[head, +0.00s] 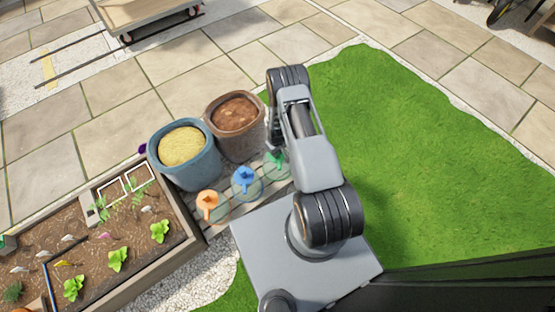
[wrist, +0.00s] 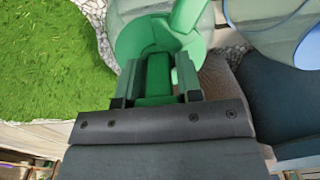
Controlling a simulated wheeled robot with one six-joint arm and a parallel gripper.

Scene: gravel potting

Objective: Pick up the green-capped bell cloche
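The green-capped bell cloche (head: 276,165) stands at the right end of a row of three cloches, partly hidden behind my arm in the head view. In the wrist view its green cap (wrist: 120,42) fills the top middle. My gripper (wrist: 157,72) is at the cap, with one finger on either side of a green upright part of it. I cannot tell whether the fingers touch that part or a small gap remains. In the head view the fingers are hidden by my arm.
A blue-capped cloche (head: 245,181) and an orange-capped cloche (head: 209,206) stand to the left on slats. Behind are a brown pot (head: 234,139) of soil and a blue pot (head: 184,168) of yellowish grains. A planter bed (head: 190,246) lies left. Lawn (head: 420,160) is clear at right.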

